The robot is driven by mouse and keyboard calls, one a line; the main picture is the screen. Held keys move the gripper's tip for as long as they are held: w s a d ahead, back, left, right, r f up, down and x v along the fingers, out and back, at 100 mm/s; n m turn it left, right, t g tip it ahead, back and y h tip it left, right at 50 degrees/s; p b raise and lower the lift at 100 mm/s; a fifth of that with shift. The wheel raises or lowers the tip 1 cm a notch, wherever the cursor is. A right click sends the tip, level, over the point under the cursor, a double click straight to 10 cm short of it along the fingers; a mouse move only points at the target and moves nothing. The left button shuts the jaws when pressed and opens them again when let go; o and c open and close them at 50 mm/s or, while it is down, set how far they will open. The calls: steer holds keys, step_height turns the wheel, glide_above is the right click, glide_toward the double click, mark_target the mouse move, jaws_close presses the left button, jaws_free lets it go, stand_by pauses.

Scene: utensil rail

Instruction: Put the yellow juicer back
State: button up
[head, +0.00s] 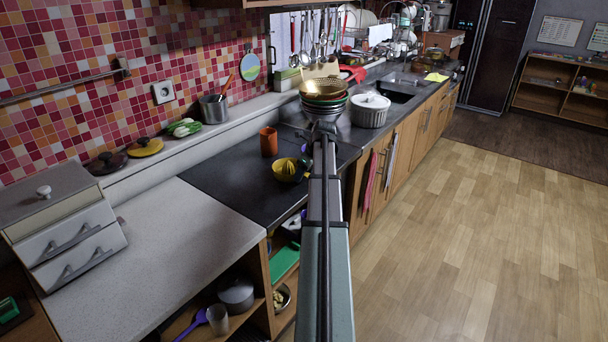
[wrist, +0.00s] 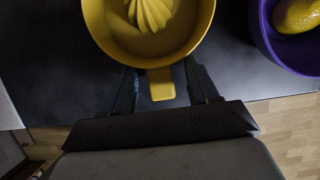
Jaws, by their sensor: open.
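The yellow juicer (head: 287,173) sits on the dark countertop, left of my arm in the head view. In the wrist view the juicer (wrist: 180,45) fills the top middle, with its ribbed cone in the bowl and its handle pointing toward me. My gripper (wrist: 162,90) is open, with one finger on each side of the handle. I cannot tell whether either finger touches it. My fingers cannot be made out in the head view.
A purple bowl (wrist: 270,45) with a yellow fruit (wrist: 297,14) is close to the juicer's right. An orange cup (head: 268,141) stands behind the juicer. Utensils (head: 313,42) hang at the back wall, and stacked bowls (head: 324,92) show beyond my arm.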

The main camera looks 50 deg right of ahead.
steer(key=v, duration=1.1)
steer(key=shift+r, duration=0.25)
steer(key=shift+s+f, duration=0.1)
